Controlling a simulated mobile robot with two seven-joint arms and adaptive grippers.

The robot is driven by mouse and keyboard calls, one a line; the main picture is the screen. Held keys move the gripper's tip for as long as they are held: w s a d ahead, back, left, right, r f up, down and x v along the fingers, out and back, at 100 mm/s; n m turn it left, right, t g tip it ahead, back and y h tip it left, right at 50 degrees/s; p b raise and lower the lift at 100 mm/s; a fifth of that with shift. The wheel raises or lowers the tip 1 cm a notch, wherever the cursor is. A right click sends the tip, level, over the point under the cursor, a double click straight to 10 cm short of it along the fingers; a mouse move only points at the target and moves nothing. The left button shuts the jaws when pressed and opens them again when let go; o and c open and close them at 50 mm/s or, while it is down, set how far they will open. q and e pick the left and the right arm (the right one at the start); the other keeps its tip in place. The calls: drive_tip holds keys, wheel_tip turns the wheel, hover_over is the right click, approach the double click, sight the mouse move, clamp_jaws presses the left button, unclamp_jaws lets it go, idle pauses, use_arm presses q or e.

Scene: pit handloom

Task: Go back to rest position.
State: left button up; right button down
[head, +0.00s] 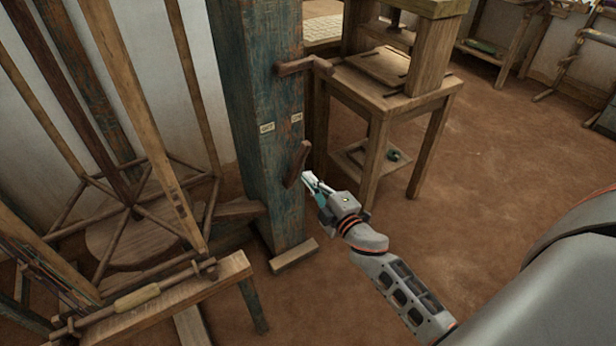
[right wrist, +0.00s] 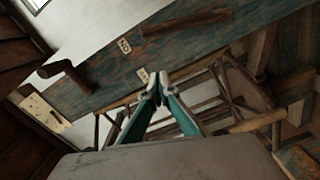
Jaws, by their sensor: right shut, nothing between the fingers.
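My right gripper (head: 318,186) is shut and empty in the head view, close to the right side of a tall blue-green weathered post (head: 268,110). It is near a short wooden peg (head: 297,163) low on that post; I cannot tell whether they touch. In the right wrist view the two teal fingers of my right gripper (right wrist: 159,92) meet at their tips with nothing between them. The post (right wrist: 190,50) runs across behind them with two small pale labels. My left gripper is not in view.
A wooden lever (head: 304,67) sticks out higher on the post. A wooden stand with a shelf (head: 388,90) is behind at the right. A wooden reel frame (head: 130,220) and a bench (head: 170,305) fill the left. The brown floor (head: 490,170) at the right is clear.

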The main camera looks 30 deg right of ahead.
use_arm(q)
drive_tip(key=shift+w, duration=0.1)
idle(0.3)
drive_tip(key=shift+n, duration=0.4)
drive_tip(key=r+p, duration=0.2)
drive_tip(key=p, duration=0.3)
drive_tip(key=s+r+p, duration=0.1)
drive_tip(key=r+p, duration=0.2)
drive_tip(key=p, duration=0.3)
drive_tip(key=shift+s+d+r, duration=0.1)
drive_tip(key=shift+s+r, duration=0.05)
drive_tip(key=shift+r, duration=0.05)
use_arm(e)
drive_tip(key=s+a+f+m+g, duration=0.2)
drive_tip(key=s+a+m, duration=0.1)
drive_tip(key=s, duration=0.8)
drive_tip(key=s+a+f+m+g+y, duration=0.1)
drive_tip(key=s+a+f+m+g, duration=0.1)
drive_tip(key=s, duration=0.9)
drive_tip(key=s+a+f+m+g+y, duration=0.1)
drive_tip(key=s+a+m, duration=0.4)
drive_tip(key=s, duration=0.6)
drive_tip(key=a+f+g, duration=0.1)
drive_tip(key=a+g, duration=0.1)
drive_tip(key=shift+a+m, duration=0.3)
drive_tip(key=shift+a, duration=0.1)
